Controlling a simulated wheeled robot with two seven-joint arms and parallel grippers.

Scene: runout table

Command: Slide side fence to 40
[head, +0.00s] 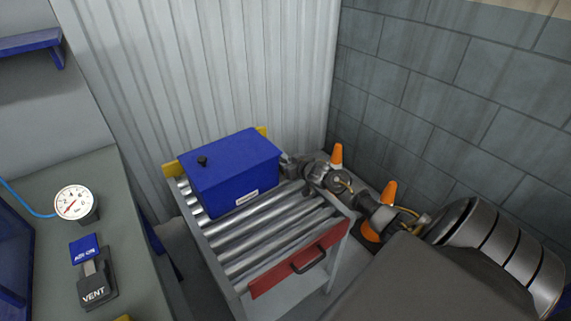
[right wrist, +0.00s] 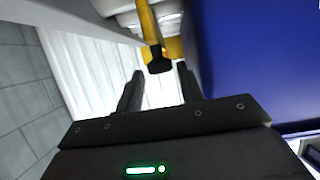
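The runout table has steel rollers (head: 265,238) and a blue box (head: 235,165) on them at its far end. Yellow parts, which look like the fence, show beyond the box at its left (head: 172,169) and its far right corner (head: 262,131). In the right wrist view a yellow bar (right wrist: 149,26) ends in a black knob (right wrist: 159,62). My right gripper (head: 288,163) is beside the box's right side. In the wrist view its fingers (right wrist: 160,90) are open, with the knob ahead between them and not gripped. The blue box (right wrist: 255,60) is close on the right. No scale marking is readable. My left gripper is out of view.
Orange cones (head: 337,156) stand by the block wall, close to my right arm. A bench (head: 125,225) with a gauge (head: 76,202) and a vent valve (head: 95,280) is at left. The near rollers are clear.

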